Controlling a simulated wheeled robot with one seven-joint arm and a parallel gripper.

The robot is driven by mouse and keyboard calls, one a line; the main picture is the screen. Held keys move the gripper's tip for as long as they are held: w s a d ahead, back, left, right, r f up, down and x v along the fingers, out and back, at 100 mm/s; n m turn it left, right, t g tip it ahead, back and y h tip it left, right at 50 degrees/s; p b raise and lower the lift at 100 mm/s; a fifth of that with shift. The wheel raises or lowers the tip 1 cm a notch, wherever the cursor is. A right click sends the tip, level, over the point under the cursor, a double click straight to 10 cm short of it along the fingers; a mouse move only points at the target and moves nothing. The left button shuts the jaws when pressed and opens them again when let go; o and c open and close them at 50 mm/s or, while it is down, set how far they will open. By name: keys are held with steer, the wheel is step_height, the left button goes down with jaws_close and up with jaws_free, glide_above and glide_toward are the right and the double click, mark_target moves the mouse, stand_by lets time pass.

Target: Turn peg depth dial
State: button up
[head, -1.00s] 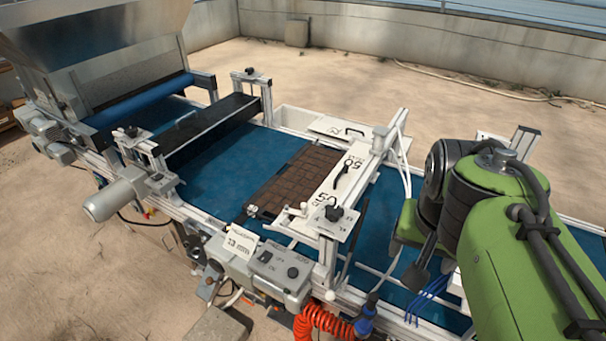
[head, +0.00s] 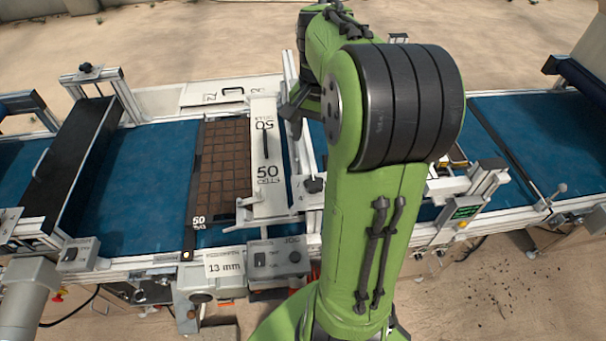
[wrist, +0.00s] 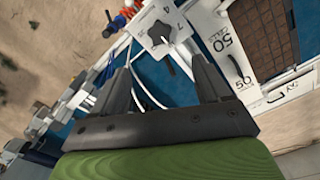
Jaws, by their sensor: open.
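The dial (wrist: 160,33) is a dark star-shaped knob on a white plate marked with numbers, among them 7 and 4. It shows at the upper middle of the wrist view. In the head view a dark knob (head: 314,186), which looks like the same dial, sits beside my green arm, its plate largely hidden. My gripper (wrist: 161,68) is open and empty in the wrist view, its two dark fingers apart and pointing toward the dial. The dial lies beyond the fingertips, not between them. In the head view my gripper (head: 291,120) is partly hidden behind my arm.
A brown cell tray (head: 224,160) lies on the blue belt (head: 155,180), left of a white plate marked 50 (head: 266,190). A grey control box (head: 280,260) and a 13 mm label (head: 225,264) are at the front edge. Metal rails and posts surround the dial.

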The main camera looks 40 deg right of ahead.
mark_target(314, 181)
step_height(314, 181, down, 14)
steer(key=shift+f+b, duration=0.25)
steer(key=shift+b, duration=0.35)
steer(key=c, duration=1)
steer(key=shift+c, duration=0.2)
steer(key=shift+m, duration=0.3)
steer(key=m+b, duration=0.1)
steer(key=m, duration=0.4)
steer(key=shift+m, duration=0.4)
steer(key=m+b, duration=0.1)
steer(key=m, duration=0.4)
steer(key=shift+r, duration=0.1)
